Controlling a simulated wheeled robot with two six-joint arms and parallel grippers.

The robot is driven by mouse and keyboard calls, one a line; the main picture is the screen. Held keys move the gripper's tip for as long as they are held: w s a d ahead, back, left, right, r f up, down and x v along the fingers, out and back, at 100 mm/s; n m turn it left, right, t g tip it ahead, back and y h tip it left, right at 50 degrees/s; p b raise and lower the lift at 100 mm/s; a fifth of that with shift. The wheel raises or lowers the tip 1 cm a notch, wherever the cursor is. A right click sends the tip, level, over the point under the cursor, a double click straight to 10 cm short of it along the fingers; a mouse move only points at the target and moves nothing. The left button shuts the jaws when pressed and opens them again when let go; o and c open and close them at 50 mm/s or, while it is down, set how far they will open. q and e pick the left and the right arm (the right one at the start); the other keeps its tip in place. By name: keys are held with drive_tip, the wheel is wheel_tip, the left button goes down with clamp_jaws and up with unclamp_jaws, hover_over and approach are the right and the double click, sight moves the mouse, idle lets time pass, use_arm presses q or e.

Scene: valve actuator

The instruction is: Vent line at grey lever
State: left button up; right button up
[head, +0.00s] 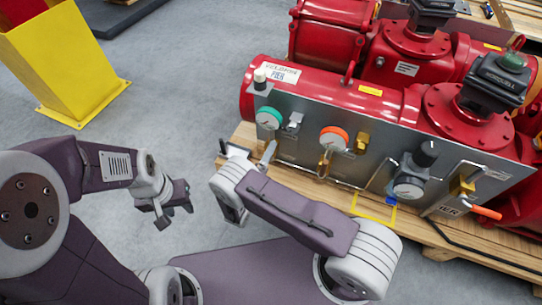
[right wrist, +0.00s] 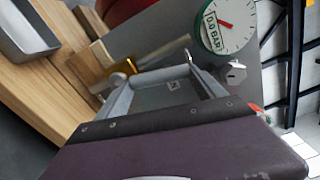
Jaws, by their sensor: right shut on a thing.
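My right gripper (head: 245,154) is at the left end of the grey steel panel (head: 310,150), low and just below the green-rimmed gauge (head: 269,117). In the right wrist view its two fingers (right wrist: 165,82) reach either side of a grey bar (right wrist: 160,77), which I take to be the grey lever. The gripper is shut on it. A brass fitting (right wrist: 122,68) sits beside the left finger. The same gauge (right wrist: 228,26) has a white face, a red needle and a "0.0 BAR" label. My left gripper (head: 174,212) hangs open and empty over the floor, away from the panel.
Red actuators (head: 410,60) stand behind. A wooden pallet (head: 440,245) lies underneath. A yellow stand (head: 62,60) is at upper left; floor between is clear.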

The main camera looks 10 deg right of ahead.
use_arm(q)
drive_tip(key=shift+w+a+r, duration=0.25)
drive_tip(key=shift+a, duration=0.1)
use_arm(e)
drive_tip(key=shift+w+a+r+n, duration=0.1)
drive_tip(key=shift+w+a+n, duration=0.3)
drive_tip(key=shift+n, duration=0.5)
drive_tip(key=shift+s+a, duration=0.1)
drive_tip(key=o, duration=2.1)
drive_tip(key=shift+c, duration=0.2)
use_arm(q)
wheel_tip(320, 180, up, 4)
drive_tip(key=p, duration=0.3)
drive_tip(key=shift+f+p, duration=0.25)
drive_tip(key=shift+p, duration=0.15)
use_arm(e)
drive_tip(key=v, duration=0.9)
